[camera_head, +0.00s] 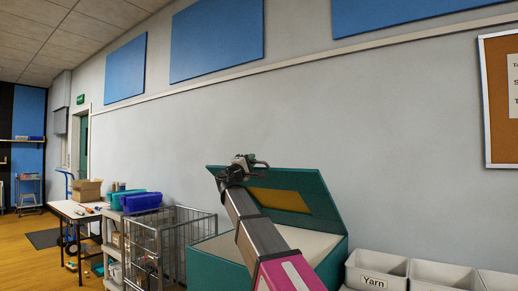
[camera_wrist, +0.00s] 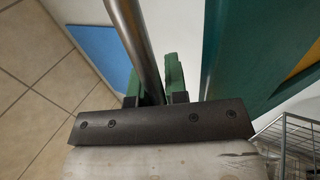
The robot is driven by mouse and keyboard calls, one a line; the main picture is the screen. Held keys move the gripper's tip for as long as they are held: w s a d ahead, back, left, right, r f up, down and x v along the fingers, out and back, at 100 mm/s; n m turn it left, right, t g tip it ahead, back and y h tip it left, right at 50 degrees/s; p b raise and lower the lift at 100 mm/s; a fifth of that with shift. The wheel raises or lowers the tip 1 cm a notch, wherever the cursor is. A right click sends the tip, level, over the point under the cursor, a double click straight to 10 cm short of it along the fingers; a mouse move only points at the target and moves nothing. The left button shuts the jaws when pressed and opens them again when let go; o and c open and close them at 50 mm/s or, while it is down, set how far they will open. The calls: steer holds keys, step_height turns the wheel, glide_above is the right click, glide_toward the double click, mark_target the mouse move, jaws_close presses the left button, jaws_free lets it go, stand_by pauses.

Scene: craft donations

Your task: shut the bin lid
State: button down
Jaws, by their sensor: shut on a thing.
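The teal bin (camera_head: 212,265) stands against the wall with its teal lid (camera_head: 318,190) raised and tilted open; a yellow panel shows on the lid's inner face. My gripper (camera_head: 246,164) is at the lid's upper left edge. In the wrist view, my green fingers (camera_wrist: 153,82) are shut on a grey metal bar (camera_wrist: 133,32), one finger on each side of it. The lid's teal surface (camera_wrist: 228,55) is just right of the bar there. Where the bar joins the lid is not visible. My arm hides part of the bin's opening.
A wire cage cart (camera_head: 160,250) stands just left of the bin. A white table (camera_head: 75,212) with a cardboard box (camera_head: 87,190) is farther left.

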steer(key=shift+t+h, duration=0.5)
steer(key=shift+t, duration=0.2)
steer(key=shift+s+a+f, duration=1.55)
steer(key=shift+s+f, duration=0.65)
steer(key=shift+f, duration=4.15)
steer(key=shift+s+a+f, duration=1.55)
steer(key=shift+s+f, duration=0.6)
steer(key=shift+f, duration=4.25)
steer(key=shift+s+a+f, duration=1.55)
steer(key=shift+s+f, duration=0.65)
steer(key=shift+f, duration=4.15)
steer(key=c, duration=1.1)
jaws_free()
steer(key=shift+c, duration=0.2)
steer(key=shift+a+f, duration=0.1)
